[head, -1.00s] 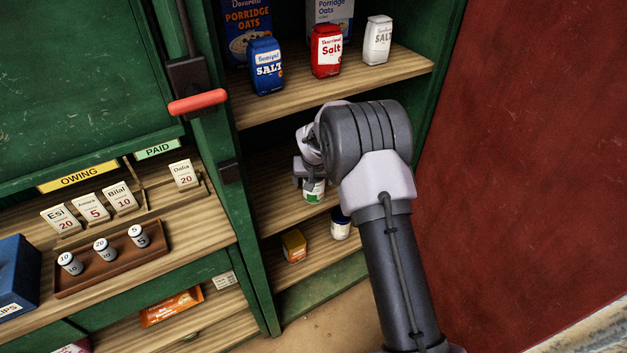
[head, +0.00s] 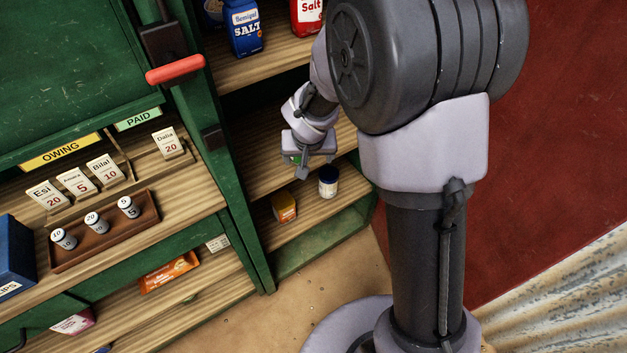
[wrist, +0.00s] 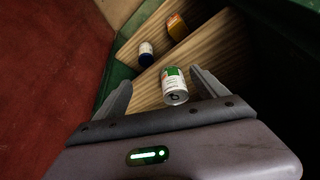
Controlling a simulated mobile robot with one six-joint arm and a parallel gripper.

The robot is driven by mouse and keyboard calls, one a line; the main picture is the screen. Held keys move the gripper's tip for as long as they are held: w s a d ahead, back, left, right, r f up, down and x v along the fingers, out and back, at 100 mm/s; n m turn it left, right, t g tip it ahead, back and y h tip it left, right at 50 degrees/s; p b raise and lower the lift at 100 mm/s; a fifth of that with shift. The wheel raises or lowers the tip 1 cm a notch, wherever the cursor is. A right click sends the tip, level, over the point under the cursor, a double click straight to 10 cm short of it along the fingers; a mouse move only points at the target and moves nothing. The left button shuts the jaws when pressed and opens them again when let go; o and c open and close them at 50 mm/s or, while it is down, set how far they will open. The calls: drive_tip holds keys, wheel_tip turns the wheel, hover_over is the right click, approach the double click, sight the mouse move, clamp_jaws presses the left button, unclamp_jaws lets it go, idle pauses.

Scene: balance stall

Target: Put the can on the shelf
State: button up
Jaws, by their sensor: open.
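The can (wrist: 171,83), white and green with a metal end, shows in the wrist view in front of a wooden shelf board (wrist: 147,92), between and slightly beyond my fingers. In the head view, my gripper (head: 303,166) is at the middle shelf (head: 262,172) of the green cupboard and hides most of the can. I cannot tell whether the can touches the board.
A blue-lidded jar (head: 328,182) and a yellow-orange box (head: 284,207) stand on the lower shelf. The green upright (head: 225,170) and a red-handled lever (head: 175,70) are left of my arm.

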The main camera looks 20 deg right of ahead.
drive_tip(key=s+r+m+y, duration=0.1)
drive_tip(key=s+r+m, duration=0.1)
drive_tip(key=s+r, duration=1.5)
drive_tip(key=s+a+r+t+y, duration=0.1)
drive_tip(key=s+a+r+y, duration=0.1)
drive_tip(key=s, duration=0.7)
drive_tip(key=shift+s+a, duration=0.2)
drive_tip(key=shift+a, duration=0.7)
